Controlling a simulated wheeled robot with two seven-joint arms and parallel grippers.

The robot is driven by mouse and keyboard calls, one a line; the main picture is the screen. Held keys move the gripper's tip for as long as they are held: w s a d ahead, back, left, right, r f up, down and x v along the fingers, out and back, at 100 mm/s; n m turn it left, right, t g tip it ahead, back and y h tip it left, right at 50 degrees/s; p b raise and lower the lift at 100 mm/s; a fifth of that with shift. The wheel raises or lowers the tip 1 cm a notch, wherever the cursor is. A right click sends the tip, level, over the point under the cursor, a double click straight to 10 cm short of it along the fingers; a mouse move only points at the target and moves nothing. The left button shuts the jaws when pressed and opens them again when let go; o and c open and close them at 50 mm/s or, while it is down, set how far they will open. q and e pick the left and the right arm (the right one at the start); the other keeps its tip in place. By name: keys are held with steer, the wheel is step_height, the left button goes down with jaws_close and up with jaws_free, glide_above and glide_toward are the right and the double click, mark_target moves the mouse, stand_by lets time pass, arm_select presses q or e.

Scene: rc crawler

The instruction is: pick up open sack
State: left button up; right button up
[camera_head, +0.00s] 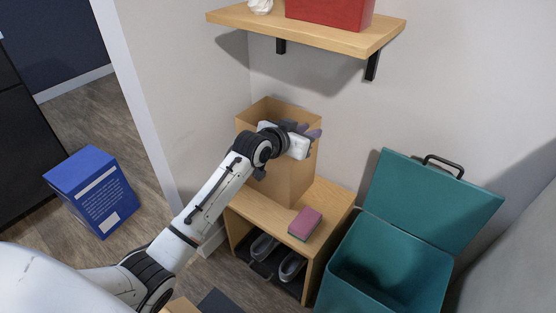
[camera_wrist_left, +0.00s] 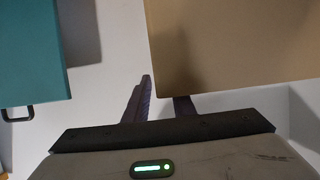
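The open sack (camera_head: 294,182) is a tall brown paper bag standing upright on a low wooden bench, its open top facing up. My left gripper (camera_head: 313,133) is at the sack's upper right, over its rim in the head view. In the left wrist view the sack (camera_wrist_left: 235,45) fills the upper right. The two fingers of the gripper (camera_wrist_left: 163,98) are apart there; one lies just left of the sack's edge, and the sack hides the end of the other. I cannot tell whether they touch it. My right gripper is not in view.
The wooden bench (camera_head: 327,205) holds a pink sponge (camera_head: 305,223) and has shoes (camera_head: 291,266) below. A teal bin (camera_head: 385,270) with its lid open stands at right. A shelf (camera_head: 345,38) with a red box (camera_head: 330,10) hangs above. A blue box (camera_head: 90,190) stands on the floor.

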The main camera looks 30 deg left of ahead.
arm_select(q)
jaws_close()
